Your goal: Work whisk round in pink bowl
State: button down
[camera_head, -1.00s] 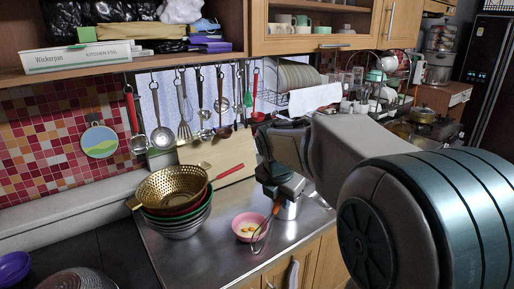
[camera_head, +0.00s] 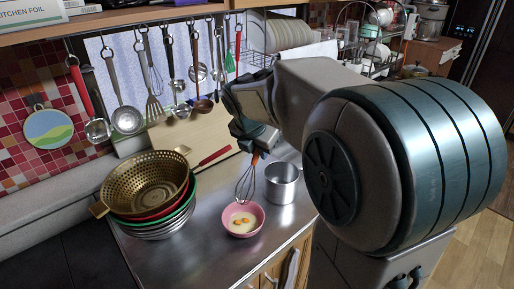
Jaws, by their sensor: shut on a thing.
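The pink bowl (camera_head: 256,213) stands on the steel counter near its front edge and holds yellow egg yolks in clear liquid. The whisk (camera_head: 246,184) has an orange-brown handle and a wire head. It hangs head down from my gripper (camera_head: 255,151), which is shut on its handle. The wire head points down at the back of the bowl; I cannot tell whether its tip is inside the rim or just above it. My arm hides part of the gripper's fingers.
A steel pot (camera_head: 282,184) stands close to the right of the bowl. A gold colander (camera_head: 146,183) sits on stacked bowls at the left. Utensils such as a skimmer (camera_head: 127,119) hang from the rail behind. Bare counter lies left of the pink bowl.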

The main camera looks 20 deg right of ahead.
notch_tip(320, 180, down, 8)
jog(key=b, duration=0.5)
jog(key=shift+a+b, duration=0.2)
jog(key=shift+b, duration=0.1)
jog(key=shift+r, duration=0.1)
